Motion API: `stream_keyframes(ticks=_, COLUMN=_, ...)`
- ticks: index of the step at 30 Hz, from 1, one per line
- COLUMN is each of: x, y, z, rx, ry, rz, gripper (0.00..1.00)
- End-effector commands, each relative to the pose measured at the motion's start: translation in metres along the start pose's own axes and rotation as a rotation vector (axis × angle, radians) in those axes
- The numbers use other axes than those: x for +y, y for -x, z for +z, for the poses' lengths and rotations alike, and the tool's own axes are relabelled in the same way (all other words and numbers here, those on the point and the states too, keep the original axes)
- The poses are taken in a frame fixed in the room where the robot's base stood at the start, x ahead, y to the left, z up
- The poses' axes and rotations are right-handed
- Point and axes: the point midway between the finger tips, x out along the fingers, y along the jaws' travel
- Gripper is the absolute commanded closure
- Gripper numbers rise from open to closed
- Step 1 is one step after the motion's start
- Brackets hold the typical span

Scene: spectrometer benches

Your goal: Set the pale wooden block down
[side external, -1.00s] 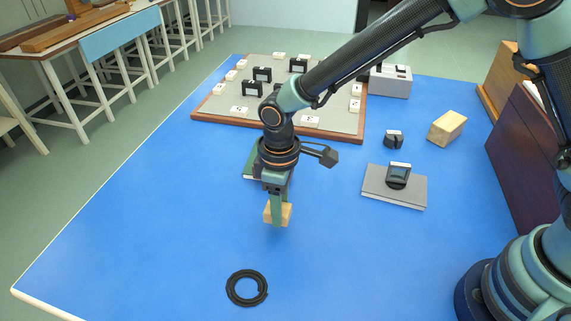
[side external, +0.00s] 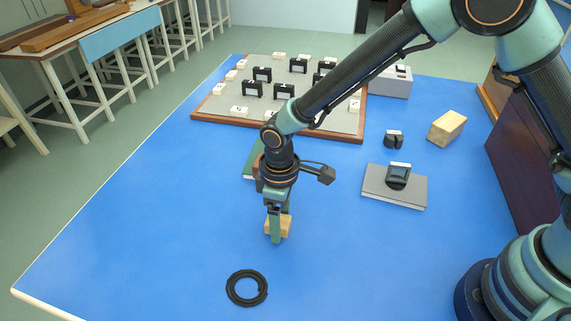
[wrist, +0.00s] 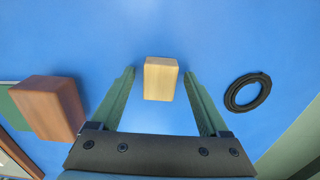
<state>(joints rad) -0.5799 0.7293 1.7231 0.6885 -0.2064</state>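The pale wooden block (side external: 286,228) rests on the blue table, partly hidden by a finger in the side view. In the wrist view the block (wrist: 160,79) lies between my fingertips, with a gap of blue showing on each side. My gripper (side external: 280,224) points down around it and is open. Its two green fingers, a gripper (wrist: 159,74) spread wide in the wrist view, do not touch the block.
A black coiled ring (side external: 246,288) lies toward the front. A reddish-brown block (wrist: 48,107) stands close by, near a green book (side external: 252,162). A grey book (side external: 378,190) bearing a dark device and another pale block (side external: 447,128) are on the right.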

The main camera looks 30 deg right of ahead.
Motion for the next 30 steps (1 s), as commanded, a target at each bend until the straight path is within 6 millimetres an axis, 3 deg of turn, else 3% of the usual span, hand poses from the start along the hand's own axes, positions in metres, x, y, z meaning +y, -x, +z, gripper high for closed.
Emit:
stream_keyframes(ticks=8, x=0.000, y=0.018, z=-0.001, rx=0.004, ry=0.000, rz=0.001, gripper=0.21)
stream_keyframes(ticks=21, x=0.000, y=0.102, z=-0.001, rx=0.004, ry=0.000, rz=0.001, gripper=0.21)
stream_keyframes(ticks=30, x=0.006, y=0.130, z=0.004, rx=0.014, ry=-0.019, rz=0.003, gripper=0.21)
